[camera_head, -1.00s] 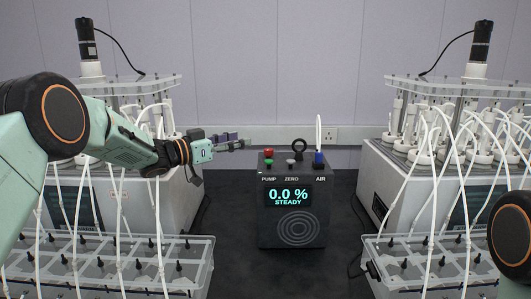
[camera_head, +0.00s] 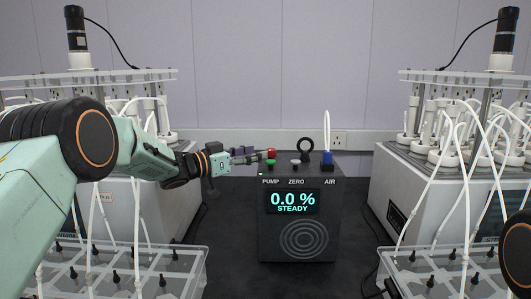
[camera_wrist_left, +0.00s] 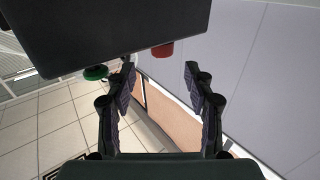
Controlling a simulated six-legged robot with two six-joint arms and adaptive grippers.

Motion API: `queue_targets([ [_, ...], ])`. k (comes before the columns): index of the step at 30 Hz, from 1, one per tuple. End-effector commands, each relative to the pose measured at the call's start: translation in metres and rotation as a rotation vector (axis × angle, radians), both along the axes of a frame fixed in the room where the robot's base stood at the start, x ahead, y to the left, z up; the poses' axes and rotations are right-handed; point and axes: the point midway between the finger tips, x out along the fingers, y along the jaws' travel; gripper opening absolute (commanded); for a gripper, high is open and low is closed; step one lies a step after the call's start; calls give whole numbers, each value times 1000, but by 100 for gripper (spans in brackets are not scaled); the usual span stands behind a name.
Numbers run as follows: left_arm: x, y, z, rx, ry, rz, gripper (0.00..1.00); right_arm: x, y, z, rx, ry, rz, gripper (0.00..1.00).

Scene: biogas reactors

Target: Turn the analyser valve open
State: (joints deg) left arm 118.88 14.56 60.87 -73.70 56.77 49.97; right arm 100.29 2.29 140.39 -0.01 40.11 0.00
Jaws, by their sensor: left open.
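The analyser (camera_head: 298,222) is a black box on the bench, its display reading 0.0 % STEADY. On its top are a red knob (camera_head: 271,153), a green knob (camera_head: 271,162), a pale knob (camera_head: 295,162), a black ring-shaped part (camera_head: 306,146) and a blue fitting (camera_head: 327,158) with a white tube. I cannot tell which is the valve. My left gripper (camera_head: 254,157) is at the box's top left, close to the red and green knobs. In the left wrist view the gripper (camera_wrist_left: 160,75) is open and empty, with the red knob (camera_wrist_left: 162,50) and green knob (camera_wrist_left: 95,73) beyond its fingers.
Reactor units with tubes stand on both sides, left (camera_head: 105,205) and right (camera_head: 410,180). Clear trays with black fittings are in front, left (camera_head: 190,262) and right (camera_head: 410,258). Dark bench is bare around the analyser.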

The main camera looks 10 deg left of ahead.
Motion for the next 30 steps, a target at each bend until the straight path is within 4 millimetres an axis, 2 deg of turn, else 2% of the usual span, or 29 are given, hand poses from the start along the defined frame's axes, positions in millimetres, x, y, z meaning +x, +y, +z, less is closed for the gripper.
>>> queue_targets([
  [4,15,-14,-1,0,0,0,53,0,0,-1,0,0,0,53],
  [12,33,-27,-1,-1,1,1,53,0,0,-2,0,0,0,53],
  [24,38,-30,0,-2,1,1,53,0,0,-2,0,0,0,53],
  [30,38,-30,0,-2,1,1,37,0,0,-2,0,0,0,53],
])
